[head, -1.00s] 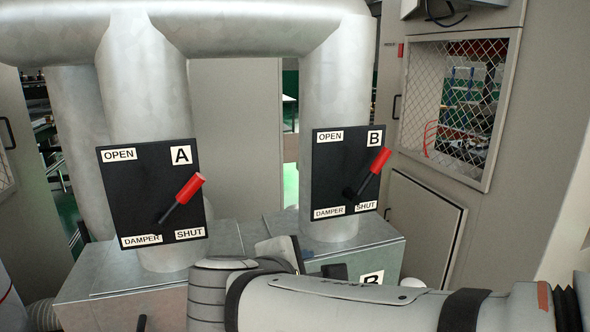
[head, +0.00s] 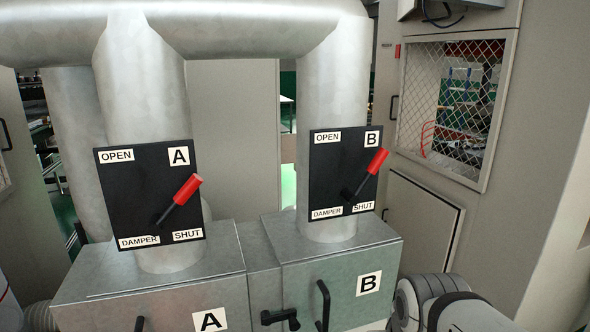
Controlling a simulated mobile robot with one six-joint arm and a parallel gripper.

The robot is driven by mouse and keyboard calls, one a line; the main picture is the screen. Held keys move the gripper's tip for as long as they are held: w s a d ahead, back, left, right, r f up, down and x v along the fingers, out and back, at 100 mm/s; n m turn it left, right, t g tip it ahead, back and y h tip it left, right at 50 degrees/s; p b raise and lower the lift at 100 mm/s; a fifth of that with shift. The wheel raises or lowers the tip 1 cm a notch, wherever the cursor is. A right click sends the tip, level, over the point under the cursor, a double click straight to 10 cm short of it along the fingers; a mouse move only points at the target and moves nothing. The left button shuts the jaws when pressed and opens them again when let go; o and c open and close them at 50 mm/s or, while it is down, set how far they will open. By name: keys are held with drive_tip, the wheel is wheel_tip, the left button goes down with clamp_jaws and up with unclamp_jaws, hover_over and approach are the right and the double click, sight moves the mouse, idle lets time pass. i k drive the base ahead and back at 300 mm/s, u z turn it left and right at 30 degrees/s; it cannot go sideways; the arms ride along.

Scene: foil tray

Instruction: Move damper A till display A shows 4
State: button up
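Damper A is a red-handled lever (head: 181,202) on a black panel (head: 130,200) marked A, OPEN and SHUT, on the left pipe. The lever points up and to the right from its pivot near the bottom of the panel, between the OPEN and SHUT labels. No display A shows in this view, so no number can be read. My arm (head: 440,303) is at the bottom right. My gripper is out of the picture, and nothing touches the damper A lever.
A like panel B (head: 328,175) with a red lever (head: 371,170) is on the right pipe. Below stand metal boxes A (head: 120,272) and B (head: 340,262) with black handles. A mesh-windowed cabinet (head: 450,105) stands at right. The space before both panels is clear.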

sight(157, 221)
drive_tip(key=u, duration=1.9)
drive_tip(key=k, duration=0.8)
drive_tip(key=z, duration=0.4)
drive_tip(key=i, duration=0.5)
drive_tip(key=u, duration=0.1)
